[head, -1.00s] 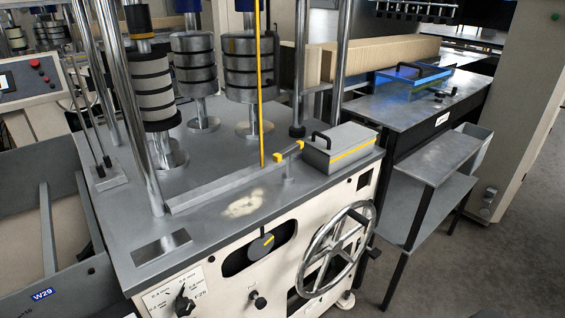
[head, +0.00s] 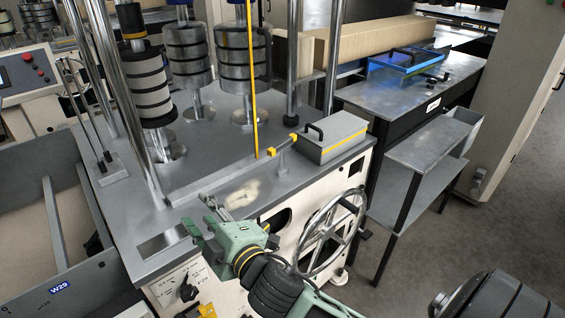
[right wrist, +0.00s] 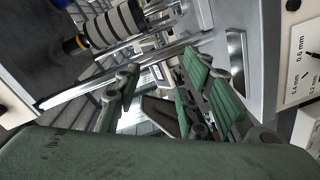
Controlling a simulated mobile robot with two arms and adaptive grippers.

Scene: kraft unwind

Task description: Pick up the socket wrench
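I cannot pick out a socket wrench for certain in either view. A T-shaped piece with yellow ends (head: 284,144) stands upright on the machine's grey top; I cannot tell whether it is a fixed lever or a tool. My right gripper (head: 199,214) is over the front edge of the machine top, left of and nearer than that piece. Its green fingers are spread and no held object shows in the head view. The right wrist view also shows the fingers apart (right wrist: 158,72); a dark brownish shape between them is unclear. My left gripper is in neither view.
A grey box with a black handle (head: 331,138) sits at the top's right corner. The handwheel (head: 333,228) stands right of my right arm. Steel columns and roller stacks (head: 187,60) rise behind. A side table with a blue tray (head: 405,62) is at right.

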